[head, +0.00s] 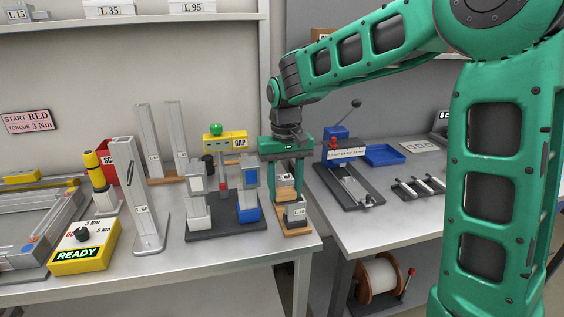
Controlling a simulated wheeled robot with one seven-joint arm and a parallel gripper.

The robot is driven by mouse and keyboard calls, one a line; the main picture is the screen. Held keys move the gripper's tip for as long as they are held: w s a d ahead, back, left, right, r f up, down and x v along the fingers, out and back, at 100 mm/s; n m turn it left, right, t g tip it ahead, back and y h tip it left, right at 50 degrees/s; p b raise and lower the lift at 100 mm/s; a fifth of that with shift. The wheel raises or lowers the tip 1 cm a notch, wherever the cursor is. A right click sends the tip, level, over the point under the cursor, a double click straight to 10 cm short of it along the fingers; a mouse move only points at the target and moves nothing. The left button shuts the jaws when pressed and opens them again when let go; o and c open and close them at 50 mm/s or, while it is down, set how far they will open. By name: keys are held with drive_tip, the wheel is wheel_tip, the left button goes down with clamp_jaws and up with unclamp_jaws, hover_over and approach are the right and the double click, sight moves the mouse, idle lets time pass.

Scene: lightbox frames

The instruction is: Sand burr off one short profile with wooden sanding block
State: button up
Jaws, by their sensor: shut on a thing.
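My green gripper (285,190) points down at the right end of the left bench. It is shut on a small tan and grey block between its fingers, which looks like the wooden sanding block (287,192). Directly below is a short grey profile (296,213) with a label, standing on a wooden base (294,232). The block is at or just above the profile's top; I cannot tell whether they touch. The fingers hide part of both. Other short grey profiles (404,187) lie in a row on the right bench.
Left of my gripper is a dark fixture (228,222) with two uprights and a yellow GAP sign (225,142) behind it. A tall profile (140,195) and a yellow READY box (86,247) stand further left. A lever press (345,165) and blue tray (385,155) are on the right bench.

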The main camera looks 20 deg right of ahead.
drive_tip(key=shift+a+r, duration=0.15)
drive_tip(key=shift+r, duration=3.95)
